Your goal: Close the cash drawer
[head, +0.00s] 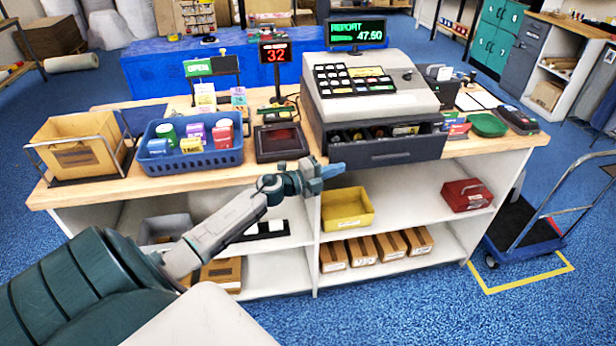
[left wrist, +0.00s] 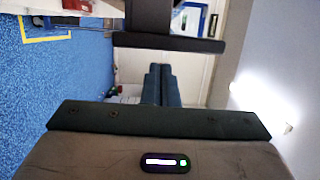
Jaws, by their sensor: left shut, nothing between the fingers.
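The cash register (head: 372,88) stands on the wooden counter (head: 190,183), its screen reading 47.50. Its dark cash drawer (head: 388,152) is pulled out over the counter's front edge, with its compartments and contents showing. My left gripper (head: 334,171) is shut and empty, at the left end of the drawer front and slightly below it. I cannot tell whether it touches the drawer. In the left wrist view the shut fingers (left wrist: 162,84) point toward a dark bar, likely the drawer front (left wrist: 168,43). My right gripper is not in view.
A green dish (head: 488,125) stands to the right. Below, shelves hold a yellow bin (head: 346,208) and a red box (head: 466,195). A trolley (head: 525,235) stands right.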

